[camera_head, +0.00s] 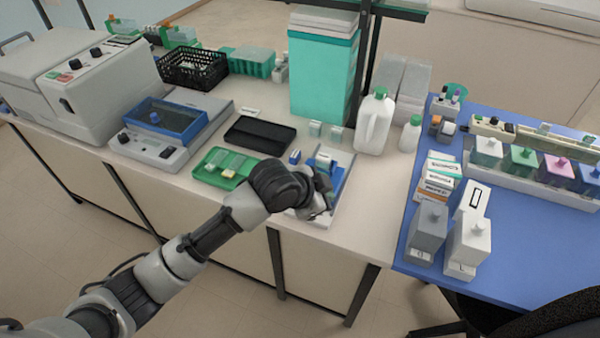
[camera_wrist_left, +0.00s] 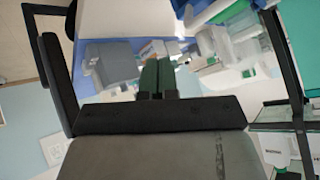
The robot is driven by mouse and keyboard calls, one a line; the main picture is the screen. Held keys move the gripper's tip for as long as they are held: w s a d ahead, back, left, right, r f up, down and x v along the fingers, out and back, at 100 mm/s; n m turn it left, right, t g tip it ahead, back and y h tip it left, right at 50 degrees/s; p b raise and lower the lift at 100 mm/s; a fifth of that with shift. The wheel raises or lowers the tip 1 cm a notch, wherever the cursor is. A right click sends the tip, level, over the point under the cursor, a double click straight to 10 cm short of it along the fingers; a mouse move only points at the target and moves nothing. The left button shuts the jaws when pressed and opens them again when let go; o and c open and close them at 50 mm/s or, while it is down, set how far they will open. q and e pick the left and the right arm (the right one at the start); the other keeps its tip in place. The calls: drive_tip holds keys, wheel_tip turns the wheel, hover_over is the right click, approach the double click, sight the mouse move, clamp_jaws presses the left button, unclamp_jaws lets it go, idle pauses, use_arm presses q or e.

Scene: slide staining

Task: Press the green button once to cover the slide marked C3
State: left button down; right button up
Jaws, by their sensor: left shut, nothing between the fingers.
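My left gripper (camera_head: 318,203) is shut and empty, over the front of a white and blue device (camera_head: 341,183) near the bench's front edge. My wrist hides much of that device. In the left wrist view the two fingers (camera_wrist_left: 157,75) are together, with blurred equipment beyond them. I cannot tell whether they touch anything. I cannot make out a green button in either view. A green tray (camera_head: 204,177) holding several pale slides or holders lies left of my wrist. No C3 mark is readable. My right gripper is not in view.
A black tray (camera_head: 260,136) lies behind the green tray. A tall teal and white box (camera_head: 322,75) and a white jug with a green cap (camera_head: 375,125) stand behind the device. On the right, a blue bench (camera_head: 510,270) carries white and grey containers and staining jars.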

use_arm(q)
drive_tip(key=w+a+r+m, duration=0.1)
drive_tip(key=w+r+m, duration=0.2)
drive_tip(key=w+r, duration=0.5)
drive_tip(key=shift+w+a+t+y, duration=0.2)
drive_tip(key=shift+w+t+y, duration=0.15)
drive_tip(key=shift+w, duration=0.6)
drive_tip(key=shift+f, duration=0.15)
wheel_tip(320, 180, down, 6)
drive_tip(key=b, duration=0.7)
drive_tip(key=shift+f, duration=0.15)
drive_tip(key=shift+f+b, duration=0.35)
drive_tip(key=shift+f, duration=0.75)
drive_tip(key=shift+f, duration=0.2)
